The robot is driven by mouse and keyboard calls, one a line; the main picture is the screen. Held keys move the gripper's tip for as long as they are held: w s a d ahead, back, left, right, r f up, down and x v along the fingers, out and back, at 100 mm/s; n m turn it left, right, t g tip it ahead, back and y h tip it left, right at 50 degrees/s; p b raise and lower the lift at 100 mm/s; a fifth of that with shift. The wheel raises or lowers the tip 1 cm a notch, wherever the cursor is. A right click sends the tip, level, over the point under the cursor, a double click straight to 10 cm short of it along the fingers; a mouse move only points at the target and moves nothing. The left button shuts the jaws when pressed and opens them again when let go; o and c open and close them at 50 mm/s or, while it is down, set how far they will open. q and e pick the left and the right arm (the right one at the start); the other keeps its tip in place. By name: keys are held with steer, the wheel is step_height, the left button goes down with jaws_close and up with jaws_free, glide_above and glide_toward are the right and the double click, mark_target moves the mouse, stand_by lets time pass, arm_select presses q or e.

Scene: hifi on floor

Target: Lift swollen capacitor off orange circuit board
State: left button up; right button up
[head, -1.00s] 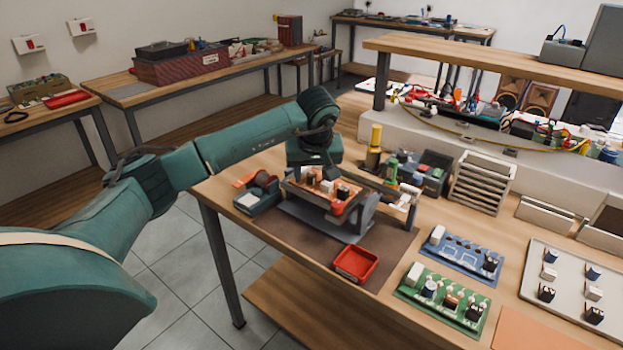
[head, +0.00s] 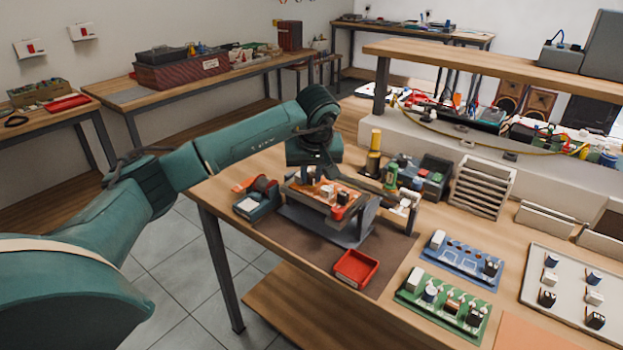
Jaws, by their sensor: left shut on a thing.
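The orange circuit board (head: 352,191) is held in a grey stand on the brown mat and carries several small parts. My left gripper (head: 318,174) is over the left part of the board, pointing down from the wrist. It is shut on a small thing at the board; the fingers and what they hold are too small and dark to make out. I cannot tell which part is the swollen capacitor, or whether the held thing is clear of the board. My right gripper is out of view.
A red tray (head: 356,266) lies on the mat in front of the stand. A blue board (head: 462,259) and a green board (head: 443,303) lie to the right. A tape dispenser (head: 258,198) stands left of the stand. A yellow-topped post (head: 374,152) and a green bottle (head: 391,175) stand behind.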

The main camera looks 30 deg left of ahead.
arm_select(q)
step_height(320, 180, up, 9)
steer(key=shift+f, duration=0.1)
step_height(320, 180, up, 5)
steer(key=p, duration=0.5)
glide_above(312, 177)
stand_by(0.5)
